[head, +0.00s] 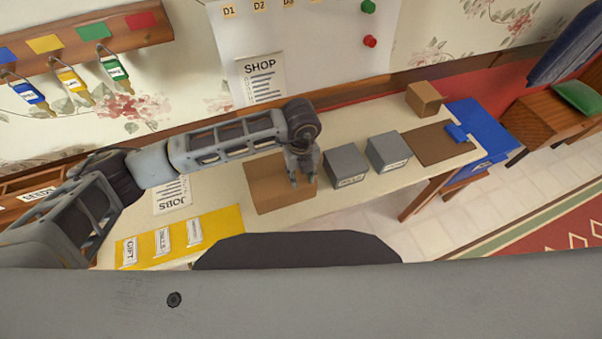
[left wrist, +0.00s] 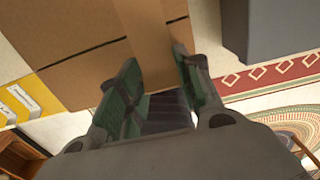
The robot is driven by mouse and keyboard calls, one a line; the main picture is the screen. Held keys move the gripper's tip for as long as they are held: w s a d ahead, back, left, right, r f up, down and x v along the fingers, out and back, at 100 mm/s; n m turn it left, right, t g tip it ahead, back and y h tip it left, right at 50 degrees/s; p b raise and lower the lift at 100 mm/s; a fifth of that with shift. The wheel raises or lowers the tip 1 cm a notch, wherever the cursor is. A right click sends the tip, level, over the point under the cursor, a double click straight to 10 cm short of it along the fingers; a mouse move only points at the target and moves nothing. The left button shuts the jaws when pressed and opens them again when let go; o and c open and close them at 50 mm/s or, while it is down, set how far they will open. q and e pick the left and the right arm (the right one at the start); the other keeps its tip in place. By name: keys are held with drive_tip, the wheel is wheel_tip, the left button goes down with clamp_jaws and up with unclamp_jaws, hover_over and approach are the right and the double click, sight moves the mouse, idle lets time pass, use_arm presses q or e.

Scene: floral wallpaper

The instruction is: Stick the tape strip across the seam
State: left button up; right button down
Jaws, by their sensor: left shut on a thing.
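A brown cardboard piece (head: 265,195) lies on the table below my left gripper (head: 304,178). In the left wrist view the cardboard (left wrist: 75,35) shows a dark seam (left wrist: 82,53) running across it. My left gripper (left wrist: 160,95) is shut on a brown strip (left wrist: 153,40), which looks like the tape strip; its colour is close to the cardboard's. From the wrist view, the strip crosses the line of the seam. I cannot tell whether it touches the cardboard. The strip is too small to make out in the head view. My right gripper is not in view.
Two grey boxes (head: 345,166) (head: 388,152) stand just right of my left gripper. Farther right are a brown mat (head: 430,147) with a small blue object (head: 456,132), a brown block (head: 424,98) and a blue container (head: 480,128). A yellow labelled mat (head: 220,225) lies at left.

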use_arm(q)
drive_tip(key=o, duration=0.8)
drive_tip(key=o, duration=0.5)
drive_tip(key=shift+o, duration=0.2)
drive_tip(key=shift+r, duration=0.15)
drive_tip(key=shift+r+p, duration=1.65)
drive_tip(key=shift+r, duration=1.75)
drive_tip(key=shift+s+f, duration=0.1)
